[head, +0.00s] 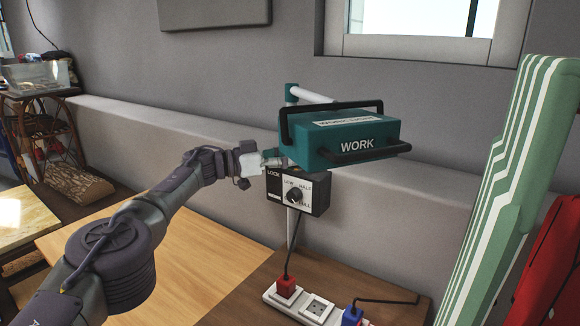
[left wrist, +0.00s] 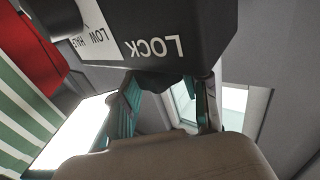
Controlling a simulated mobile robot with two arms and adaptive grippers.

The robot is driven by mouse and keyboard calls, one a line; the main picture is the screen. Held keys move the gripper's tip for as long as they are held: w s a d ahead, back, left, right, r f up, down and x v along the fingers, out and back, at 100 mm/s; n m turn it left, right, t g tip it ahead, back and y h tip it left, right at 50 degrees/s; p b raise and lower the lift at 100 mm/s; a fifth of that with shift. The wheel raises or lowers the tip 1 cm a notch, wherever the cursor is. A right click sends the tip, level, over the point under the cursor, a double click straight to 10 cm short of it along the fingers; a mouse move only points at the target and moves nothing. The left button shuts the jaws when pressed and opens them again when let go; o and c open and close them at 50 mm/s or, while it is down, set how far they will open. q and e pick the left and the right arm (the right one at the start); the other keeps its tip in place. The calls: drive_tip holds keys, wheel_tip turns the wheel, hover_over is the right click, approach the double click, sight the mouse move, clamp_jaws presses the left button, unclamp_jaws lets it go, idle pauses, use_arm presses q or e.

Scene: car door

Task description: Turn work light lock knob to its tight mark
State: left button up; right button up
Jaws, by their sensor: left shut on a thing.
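The work light is a teal box (head: 355,138) marked WORK, with black bars. Below it is a black control box (head: 320,192) with a white panel, a LOCK label and a dial (head: 294,196) marked LOW, HALF and FULL. My left gripper (head: 280,162) is at the top left of the control box, beside the LOCK label, just under the lamp. In the left wrist view, its fingers (left wrist: 165,95) close at the edge of the box next to the LOCK lettering (left wrist: 152,48). The lock knob is mostly hidden between the fingers, and its tight mark is not readable.
A white power strip (head: 318,308) with a red plug (head: 286,287) and a blue plug (head: 352,316) lies on the brown table (head: 245,300). A green striped board (head: 505,190) stands at right. A grey wall ledge (head: 150,130) runs behind the lamp.

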use_arm(q)
drive_tip(key=shift+f, duration=0.1)
idle(0.3)
drive_tip(key=o, duration=1.1)
drive_tip(key=shift+a, duration=0.2)
drive_tip(key=shift+o, duration=0.2)
drive_tip(key=shift+a, duration=0.15)
drive_tip(key=shift+s+a+f, duration=0.1)
drive_tip(key=shift+s+a, duration=0.05)
drive_tip(key=shift+a, duration=0.4)
drive_tip(key=v, duration=0.6)
drive_tip(key=shift+s+a, duration=0.2)
drive_tip(key=shift+a, duration=0.05)
